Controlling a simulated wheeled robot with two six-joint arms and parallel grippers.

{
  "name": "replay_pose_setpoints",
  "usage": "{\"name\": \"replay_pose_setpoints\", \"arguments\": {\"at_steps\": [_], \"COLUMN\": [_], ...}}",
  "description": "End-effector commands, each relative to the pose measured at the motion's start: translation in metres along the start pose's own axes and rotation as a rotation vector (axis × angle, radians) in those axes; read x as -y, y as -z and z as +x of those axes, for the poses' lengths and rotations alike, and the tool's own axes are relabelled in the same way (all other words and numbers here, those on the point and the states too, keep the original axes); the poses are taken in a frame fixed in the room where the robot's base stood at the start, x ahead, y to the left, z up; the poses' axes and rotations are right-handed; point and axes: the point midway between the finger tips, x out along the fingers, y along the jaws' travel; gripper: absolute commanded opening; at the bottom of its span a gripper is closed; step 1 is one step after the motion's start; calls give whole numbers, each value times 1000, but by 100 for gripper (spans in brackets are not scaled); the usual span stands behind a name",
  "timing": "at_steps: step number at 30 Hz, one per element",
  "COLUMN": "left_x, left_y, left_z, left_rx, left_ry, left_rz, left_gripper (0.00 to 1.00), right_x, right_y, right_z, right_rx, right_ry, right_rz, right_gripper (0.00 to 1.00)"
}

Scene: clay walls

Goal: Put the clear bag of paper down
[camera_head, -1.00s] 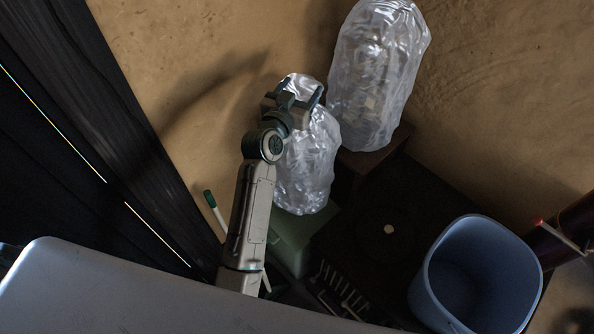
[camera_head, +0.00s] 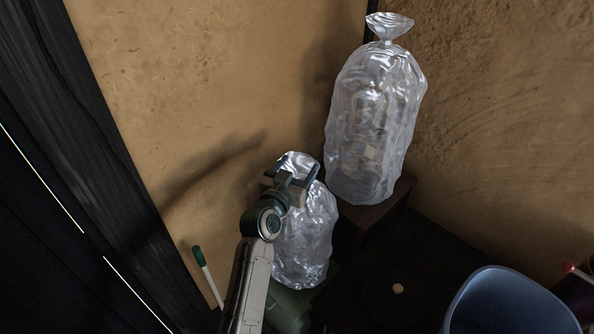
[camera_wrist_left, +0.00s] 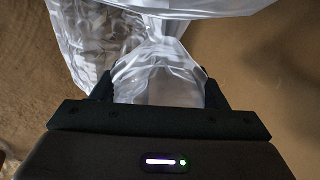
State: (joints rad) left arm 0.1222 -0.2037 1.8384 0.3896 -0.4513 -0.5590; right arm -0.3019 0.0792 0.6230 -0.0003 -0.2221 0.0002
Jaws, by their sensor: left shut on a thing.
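My left gripper (camera_head: 299,173) is shut on the gathered top of the smaller clear bag (camera_head: 306,240), which hangs upright below it. In the left wrist view, the clear plastic (camera_wrist_left: 158,82) bunches between the two fingers. In the head view the bag's lower end is just above or against a green box (camera_head: 288,308); I cannot tell whether it touches. Its contents are hard to make out. A larger clear bag (camera_head: 372,130), tied at the top and with pale pieces inside, stands to the right. My right gripper is out of view.
The larger bag stands on a dark brown block (camera_head: 374,218) in the wall corner. A dark surface (camera_head: 395,290) lies in front of it. A blue bin (camera_head: 505,305) is at lower right. A green-tipped white stick (camera_head: 207,272) leans at left. Clay walls (camera_head: 210,90) close off the back.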

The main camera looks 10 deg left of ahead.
Motion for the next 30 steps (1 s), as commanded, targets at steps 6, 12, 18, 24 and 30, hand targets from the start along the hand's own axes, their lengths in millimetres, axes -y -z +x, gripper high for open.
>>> {"name": "replay_pose_setpoints", "arguments": {"at_steps": [6, 12, 18, 24, 30], "left_x": [0, 0, 0, 0, 0], "left_y": [-2, -3, -3, 1, -3], "left_z": [0, 0, 0, -3, -43], "left_rx": [-3, 0, 0, 0, 1], "left_ry": [1, 0, 0, 1, 1], "left_rz": [0, 0, 1, 0, 0], "left_gripper": [11, 89, 89, 89, 89], "right_x": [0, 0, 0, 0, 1], "right_y": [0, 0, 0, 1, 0], "right_z": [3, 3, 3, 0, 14], "right_rx": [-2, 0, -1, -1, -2], "right_ry": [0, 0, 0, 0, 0], "right_rz": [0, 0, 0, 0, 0], "right_gripper": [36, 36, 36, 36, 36]}}
